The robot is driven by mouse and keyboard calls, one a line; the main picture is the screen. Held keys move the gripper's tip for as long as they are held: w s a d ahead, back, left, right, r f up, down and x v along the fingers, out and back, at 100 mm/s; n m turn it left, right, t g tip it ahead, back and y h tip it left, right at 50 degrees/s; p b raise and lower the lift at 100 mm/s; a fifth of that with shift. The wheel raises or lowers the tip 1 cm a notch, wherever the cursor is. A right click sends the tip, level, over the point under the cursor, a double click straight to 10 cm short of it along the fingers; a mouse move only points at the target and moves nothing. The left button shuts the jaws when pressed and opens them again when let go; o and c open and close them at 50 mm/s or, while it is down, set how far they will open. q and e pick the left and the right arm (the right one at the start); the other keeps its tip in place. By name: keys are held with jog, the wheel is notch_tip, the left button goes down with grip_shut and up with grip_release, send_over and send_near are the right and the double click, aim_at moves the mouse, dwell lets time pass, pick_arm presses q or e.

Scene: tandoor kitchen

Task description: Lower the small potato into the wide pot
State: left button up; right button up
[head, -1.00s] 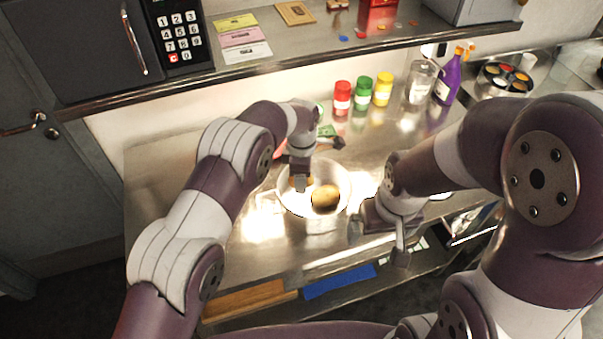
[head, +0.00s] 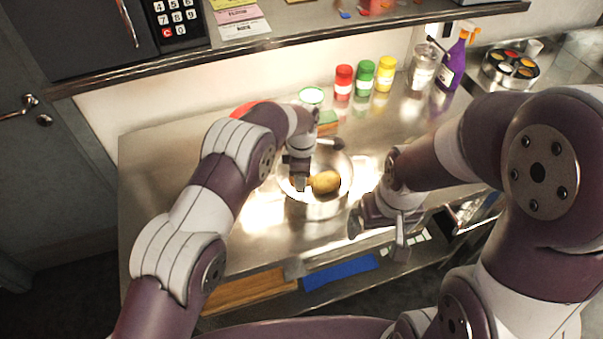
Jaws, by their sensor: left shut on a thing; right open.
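The wide pot (head: 345,163) stands on the steel counter, shiny and round, its mouth facing up at me. A yellow-brown potato (head: 325,182) shows inside the pot's outline, just right of my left gripper's fingers. My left gripper (head: 301,184) points down inside the pot's outline and is shut on the small potato. The fingers hide the grasp, and I cannot tell whether the potato touches the pot's floor. My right gripper (head: 378,240) is open and empty, right of the pot near the counter's front edge.
Behind the pot stand a red jar (head: 343,83), a green jar (head: 364,80) and a yellow jar (head: 385,76). A clear container (head: 421,70) and a purple spray bottle (head: 453,65) stand at the back right. A shelf edge (head: 300,42) overhangs the back. The counter's left side is clear.

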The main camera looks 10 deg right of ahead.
pick_arm(q)
jog(key=shift+f+b, duration=1.8)
jog(key=shift+f, duration=0.7)
dwell(1.3)
jog(key=o, duration=1.1)
jog(key=shift+o, duration=0.2)
jog(key=shift+r, duration=0.25)
notch_tip(320, 180, up, 5)
jog(key=shift+f+p, duration=0.2)
jog(key=shift+p, duration=0.4)
notch_tip(320, 180, up, 8)
jog(key=p, duration=0.7)
jog(key=shift+f, duration=0.2)
